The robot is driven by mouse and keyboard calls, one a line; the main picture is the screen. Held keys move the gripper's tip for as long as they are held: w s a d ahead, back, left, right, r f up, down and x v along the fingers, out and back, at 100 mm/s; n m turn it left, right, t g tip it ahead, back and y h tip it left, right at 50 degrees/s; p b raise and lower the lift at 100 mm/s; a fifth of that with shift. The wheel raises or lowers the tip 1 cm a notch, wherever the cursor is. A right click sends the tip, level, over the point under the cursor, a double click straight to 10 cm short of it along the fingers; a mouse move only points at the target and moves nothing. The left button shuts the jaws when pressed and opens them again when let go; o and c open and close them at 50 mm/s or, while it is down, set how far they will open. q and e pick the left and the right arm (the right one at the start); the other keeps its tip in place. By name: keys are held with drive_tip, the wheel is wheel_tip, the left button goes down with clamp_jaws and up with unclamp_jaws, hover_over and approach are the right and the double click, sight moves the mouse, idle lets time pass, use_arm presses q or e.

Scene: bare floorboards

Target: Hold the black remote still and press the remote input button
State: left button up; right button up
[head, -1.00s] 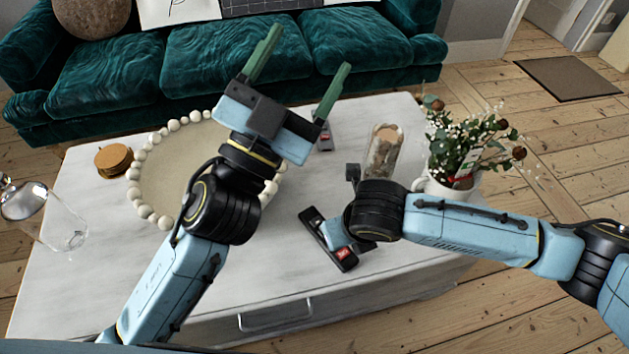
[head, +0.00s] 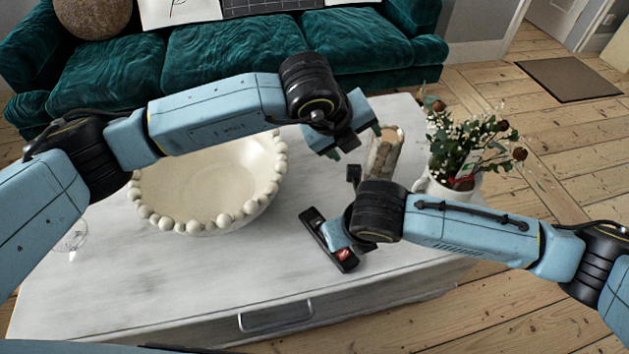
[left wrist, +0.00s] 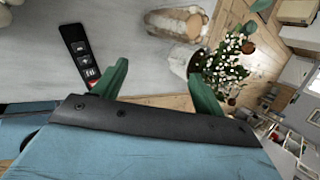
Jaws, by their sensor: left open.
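The black remote (head: 313,222) lies on the table near its front, with a red label at its near end. My right gripper (head: 338,234) is over its middle; its fingertips are hidden, so I cannot tell whether it grips the remote. My left gripper (head: 355,141) is open and empty above the table, left of the glass vase. Its two green fingers (left wrist: 160,88) stand apart in the left wrist view.
A cream bowl with a beaded rim (head: 190,190) stands left on the white table (head: 180,275). The glass vase (head: 385,152) and a white mug of flowers (head: 436,187) stand at the right. A green sofa (head: 235,52) is behind. The table's front middle is clear.

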sight(314, 220)
use_arm(q)
drive_tip(key=s+a+f+n+g+y, duration=0.1)
drive_tip(key=a+f, duration=0.1)
drive_tip(key=f, duration=0.5)
drive_tip(key=a+f+n+g+y, duration=0.1)
drive_tip(key=a+f+g+y, duration=0.1)
drive_tip(key=f, duration=0.6)
drive_tip(key=s+a+f+n+g+y, duration=0.1)
drive_tip(key=a+f, duration=0.2)
drive_tip(key=f, duration=0.5)
drive_tip(key=shift+s+f+g+y, duration=0.25)
drive_tip(key=shift+s+g+y, duration=0.05)
drive_tip(key=shift+g, duration=0.1)
drive_tip(key=c, duration=1.1)
drive_tip(key=shift+c, duration=0.2)
use_arm(e)
clamp_jaws()
